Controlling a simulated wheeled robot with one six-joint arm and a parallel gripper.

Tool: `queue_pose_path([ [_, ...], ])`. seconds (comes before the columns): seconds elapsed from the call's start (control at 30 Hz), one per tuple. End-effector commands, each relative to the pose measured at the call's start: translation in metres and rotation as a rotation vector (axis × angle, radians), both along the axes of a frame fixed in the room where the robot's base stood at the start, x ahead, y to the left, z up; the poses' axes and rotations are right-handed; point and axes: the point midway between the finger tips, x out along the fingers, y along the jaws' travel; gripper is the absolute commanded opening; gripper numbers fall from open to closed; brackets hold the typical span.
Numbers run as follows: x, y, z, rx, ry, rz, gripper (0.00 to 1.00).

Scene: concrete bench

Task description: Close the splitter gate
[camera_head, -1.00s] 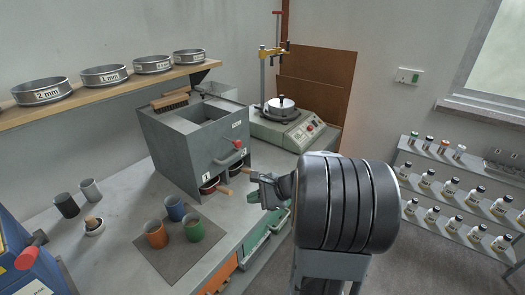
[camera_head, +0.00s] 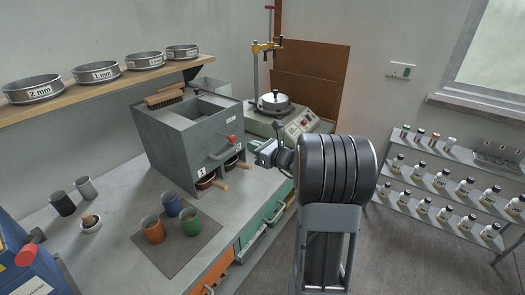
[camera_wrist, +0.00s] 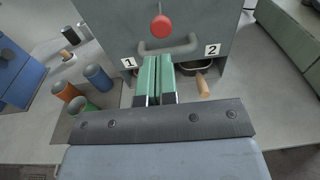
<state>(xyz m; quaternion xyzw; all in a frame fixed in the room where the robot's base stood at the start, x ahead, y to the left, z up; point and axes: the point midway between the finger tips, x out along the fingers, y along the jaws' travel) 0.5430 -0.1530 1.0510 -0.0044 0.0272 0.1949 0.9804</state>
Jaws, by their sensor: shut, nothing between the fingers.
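The splitter (camera_head: 190,138) is a grey box on the bench, with a red knob (camera_head: 232,139) and a bar handle (camera_head: 222,152) on its front. In the wrist view the red knob (camera_wrist: 160,26) stands above the bar handle (camera_wrist: 166,48), between the labels 1 and 2. My gripper (camera_wrist: 158,62) has its green fingers together and empty, pointing at the splitter front just below the handle. Whether they touch it I cannot tell. In the head view my gripper (camera_head: 254,146) is right of the splitter front. I cannot make out the gate itself.
Two pans with wooden handles sit under the splitter; one handle (camera_wrist: 203,86) is right of my fingers. Orange, blue and green cups (camera_head: 188,222) stand on a mat at the front. A brush (camera_head: 166,96) lies on top of the splitter. A balance (camera_head: 285,118) stands behind.

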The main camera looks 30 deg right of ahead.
Motion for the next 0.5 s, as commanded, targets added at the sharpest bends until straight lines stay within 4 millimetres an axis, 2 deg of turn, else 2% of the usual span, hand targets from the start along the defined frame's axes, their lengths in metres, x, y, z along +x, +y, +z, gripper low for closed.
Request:
queue_pose_path([
  [0.2,0.034,0.015,-0.001,-0.001,0.001,0.003,0.00],
  [0.5,0.057,0.024,-0.003,-0.001,0.001,0.001,0.00],
])
